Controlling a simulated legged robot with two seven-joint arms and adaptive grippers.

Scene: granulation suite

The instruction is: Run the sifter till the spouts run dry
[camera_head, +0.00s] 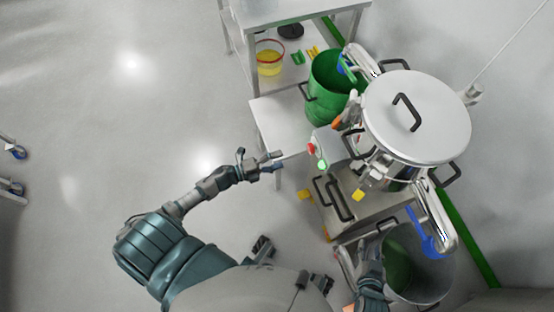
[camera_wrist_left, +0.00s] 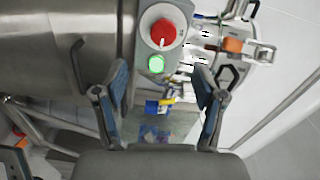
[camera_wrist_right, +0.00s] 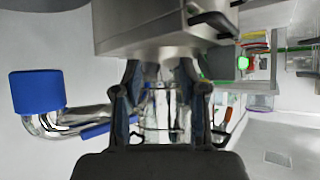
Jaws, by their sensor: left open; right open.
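The sifter (camera_head: 415,115) stands at the right with its round steel lid on. Its control box carries a red knob (camera_head: 311,149) and a green button (camera_head: 322,165) that looks lit; the left wrist view shows the knob (camera_wrist_left: 162,33) above the button (camera_wrist_left: 156,64). I cannot make out any powder flow. My left gripper (camera_head: 272,162) is open and empty, left of the control box. My right gripper (camera_head: 370,245) is open beside the grey drum.
A white bench (camera_head: 275,120) stands left of the green drum. Its shelf holds a yellow-filled tub (camera_head: 269,60). A steel base with black handles (camera_head: 335,198) sits below the sifter. Open floor lies to the left, with wheeled castors (camera_head: 17,152) at the edge.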

